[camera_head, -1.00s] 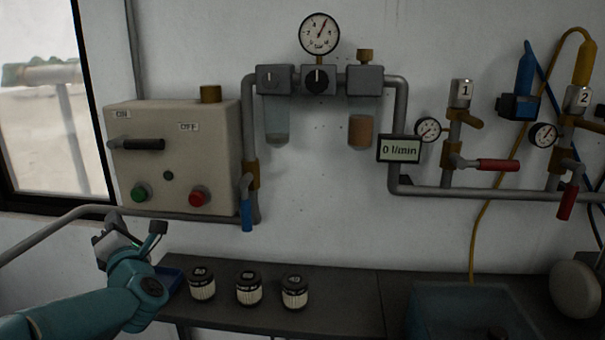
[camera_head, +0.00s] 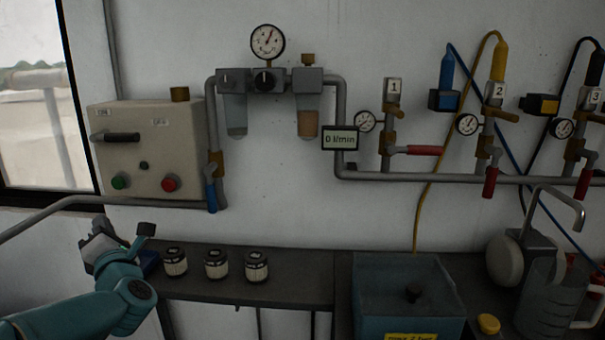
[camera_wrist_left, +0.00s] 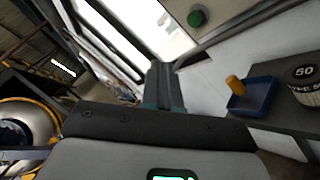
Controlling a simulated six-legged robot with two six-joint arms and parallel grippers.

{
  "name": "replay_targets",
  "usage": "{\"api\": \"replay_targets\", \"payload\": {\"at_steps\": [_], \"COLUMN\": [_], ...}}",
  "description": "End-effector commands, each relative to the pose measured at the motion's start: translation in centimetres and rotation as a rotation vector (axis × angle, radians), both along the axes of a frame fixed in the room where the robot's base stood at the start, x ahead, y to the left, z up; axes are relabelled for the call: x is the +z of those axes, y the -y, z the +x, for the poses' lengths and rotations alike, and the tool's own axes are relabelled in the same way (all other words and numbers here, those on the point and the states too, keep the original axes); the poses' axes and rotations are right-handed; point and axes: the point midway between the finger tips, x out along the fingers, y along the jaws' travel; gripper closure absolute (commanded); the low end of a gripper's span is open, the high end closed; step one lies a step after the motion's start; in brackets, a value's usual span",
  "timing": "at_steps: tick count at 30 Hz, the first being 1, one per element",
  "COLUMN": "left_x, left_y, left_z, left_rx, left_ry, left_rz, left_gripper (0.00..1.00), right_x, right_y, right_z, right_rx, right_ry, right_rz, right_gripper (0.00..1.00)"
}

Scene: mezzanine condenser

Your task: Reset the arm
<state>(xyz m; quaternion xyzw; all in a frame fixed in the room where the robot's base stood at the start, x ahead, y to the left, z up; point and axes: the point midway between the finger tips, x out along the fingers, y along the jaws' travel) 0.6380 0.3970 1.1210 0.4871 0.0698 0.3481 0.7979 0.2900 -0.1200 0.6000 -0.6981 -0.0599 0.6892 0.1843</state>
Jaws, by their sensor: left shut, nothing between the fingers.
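My left arm (camera_head: 85,308) comes in teal from the lower left of the head view. Its gripper (camera_head: 97,238) is raised at the left end of the bench, in front of the wall below the control box. The fingertips are hard to make out there. In the left wrist view the fingers (camera_wrist_left: 160,82) are together and hold nothing, pointing toward the window and the box's underside. My right arm and gripper show in neither view.
The control box (camera_head: 150,150) and a pipe (camera_head: 60,207) are close to the left gripper. A blue tray (camera_wrist_left: 254,97) and several filter canisters (camera_head: 216,264) stand on the bench (camera_head: 290,280). A blue-grey bin (camera_head: 400,290) and a jug (camera_head: 550,290) are further right.

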Motion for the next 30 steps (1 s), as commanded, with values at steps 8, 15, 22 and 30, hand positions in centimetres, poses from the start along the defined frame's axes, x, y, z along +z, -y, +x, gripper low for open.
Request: {"api": "replay_targets", "payload": {"at_steps": [8,15,22,30], "left_x": [-7.8,-16.7,-30.2,-44.0], "left_y": [0.8,4.0,10.7,20.9], "left_z": [2.0,1.9,-2.7,-17.8], "left_rx": [-0.031,-0.14,-0.396,-0.989], "left_ry": [-0.179,-0.408,-0.838,-1.384], "left_rz": [-0.001,0.028,0.156,0.474], "left_gripper": [1.0,1.0,1.0,1.0], "right_x": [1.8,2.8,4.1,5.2], "right_y": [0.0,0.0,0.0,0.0], "right_z": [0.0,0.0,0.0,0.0], "right_rx": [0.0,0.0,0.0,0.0], "right_ry": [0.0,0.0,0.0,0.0], "right_rz": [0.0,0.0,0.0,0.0], "right_gripper": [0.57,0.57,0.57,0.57]}}
